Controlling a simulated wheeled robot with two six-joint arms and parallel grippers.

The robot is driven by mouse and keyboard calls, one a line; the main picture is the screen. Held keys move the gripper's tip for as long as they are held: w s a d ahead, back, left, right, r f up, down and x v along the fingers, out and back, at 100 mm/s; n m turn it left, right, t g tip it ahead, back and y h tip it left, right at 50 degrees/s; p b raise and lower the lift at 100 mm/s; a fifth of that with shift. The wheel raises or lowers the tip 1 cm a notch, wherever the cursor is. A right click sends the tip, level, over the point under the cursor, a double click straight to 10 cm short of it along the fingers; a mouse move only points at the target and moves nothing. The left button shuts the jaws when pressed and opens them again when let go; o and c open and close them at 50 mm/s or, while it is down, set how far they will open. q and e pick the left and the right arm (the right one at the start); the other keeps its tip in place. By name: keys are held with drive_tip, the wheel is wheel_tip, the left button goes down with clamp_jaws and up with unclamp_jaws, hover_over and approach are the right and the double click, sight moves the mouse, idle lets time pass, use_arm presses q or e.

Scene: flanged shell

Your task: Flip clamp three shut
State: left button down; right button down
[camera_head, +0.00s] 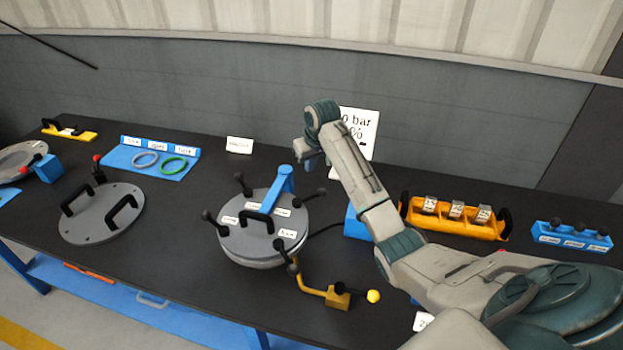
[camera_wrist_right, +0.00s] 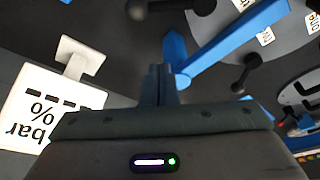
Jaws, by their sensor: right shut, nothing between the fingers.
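The round grey flanged shell (camera_head: 262,243) stands mid-table with its lid on. Dark ball-ended clamp handles sit around its rim: back left (camera_head: 241,181), left (camera_head: 209,217), right (camera_head: 318,194) and front (camera_head: 282,247). The back-left, left and right ones point outward. Small white labels lie on the lid, too small to tell which clamp is three. My right gripper (camera_head: 309,161) is above the shell's back right, shut and empty. In the right wrist view its fingers (camera_wrist_right: 158,84) are close to the blue arm (camera_wrist_right: 205,49), with a dark clamp handle (camera_wrist_right: 245,74) beyond, apart. My left gripper is out of view.
The blue arm rises over the lid's back, close to my right gripper. A white sign (camera_head: 361,128) stands behind my right arm. A yellow valve lever (camera_head: 338,297) is in front. An orange tray (camera_head: 452,220) is at right, a loose lid (camera_head: 100,213) at left.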

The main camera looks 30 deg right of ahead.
sight(314, 196)
wheel_tip(314, 196, down, 8)
drive_tip(key=s+p, duration=0.1)
drive_tip(key=p, duration=0.5)
drive_tip(key=shift+s+a+f, duration=0.15)
drive_tip(key=shift+a+f, duration=0.05)
idle(0.4)
